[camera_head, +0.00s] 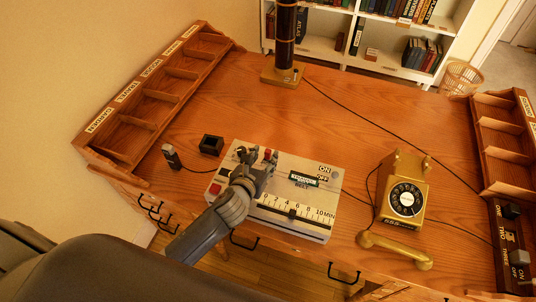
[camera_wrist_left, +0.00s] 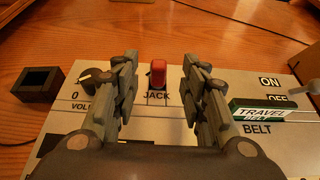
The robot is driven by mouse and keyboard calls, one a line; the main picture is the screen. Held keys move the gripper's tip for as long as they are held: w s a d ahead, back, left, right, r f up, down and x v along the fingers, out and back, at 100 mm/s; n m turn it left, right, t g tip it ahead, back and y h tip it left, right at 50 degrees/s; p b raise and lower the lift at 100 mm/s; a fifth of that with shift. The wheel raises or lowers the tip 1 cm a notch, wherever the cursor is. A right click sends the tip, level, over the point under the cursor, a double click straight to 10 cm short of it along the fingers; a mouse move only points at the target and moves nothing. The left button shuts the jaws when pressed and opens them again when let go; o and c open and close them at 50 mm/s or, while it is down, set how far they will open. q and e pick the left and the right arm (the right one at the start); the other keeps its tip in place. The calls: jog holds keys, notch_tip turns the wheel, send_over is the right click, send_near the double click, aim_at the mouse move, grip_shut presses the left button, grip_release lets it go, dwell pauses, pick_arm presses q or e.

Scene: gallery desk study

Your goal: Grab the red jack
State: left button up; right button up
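The red jack (camera_wrist_left: 157,73) stands upright at the back edge of the pale control panel, just behind the word JACK. It also shows in the head view (camera_head: 267,154), close to the tips of my left gripper. My left gripper (camera_head: 258,160) reaches over the panel from the front. In the left wrist view its two fingers (camera_wrist_left: 157,82) are spread wide, with the jack between and slightly beyond their tips, and with clear gaps on both sides. Nothing is held. My right gripper is not seen.
The panel (camera_head: 300,221) carries a green TRAVEL BELT label, a switch and a slider scale. A small black box (camera_head: 211,145) stands to its left. A gold telephone (camera_head: 405,198) is to the right, with cables running across the desk. Wooden pigeonholes (camera_head: 135,105) line the left edge.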

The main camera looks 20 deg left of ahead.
aim_at(267, 152)
pick_arm(q)
jog(key=x, duration=0.3)
jog(key=shift+a, duration=0.1)
jog(key=shift+w, duration=0.2)
jog(key=shift+f, duration=0.1)
grip_shut()
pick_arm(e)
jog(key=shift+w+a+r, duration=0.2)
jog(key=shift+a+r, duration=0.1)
